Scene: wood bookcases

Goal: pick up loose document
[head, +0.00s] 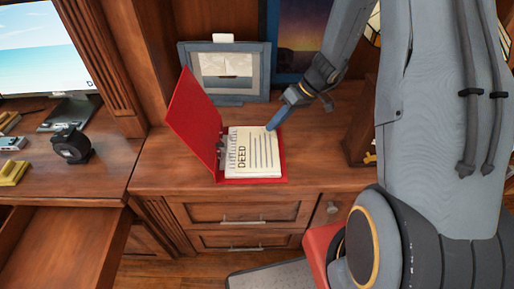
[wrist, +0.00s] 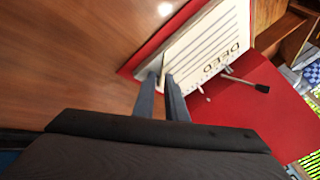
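The loose document, a cream page headed "DEED" (head: 254,152), lies in an open red binder (head: 196,120) on the wooden counter. My gripper (head: 273,126) reaches down to the page's upper right corner in the head view. In the wrist view, the page (wrist: 205,50) lies beyond my fingertips (wrist: 161,78). The two fingers are close together at the page's edge. A narrow gap shows between them, and I cannot tell whether the page is pinched between the tips. The page still looks flat in the binder.
A grey picture frame (head: 224,72) stands just behind the binder. At left are a monitor (head: 45,45), a black tape measure (head: 71,145) and an open drawer (head: 70,245). Closed drawers (head: 245,212) are below the counter. Bare counter (head: 320,155) lies right of the binder.

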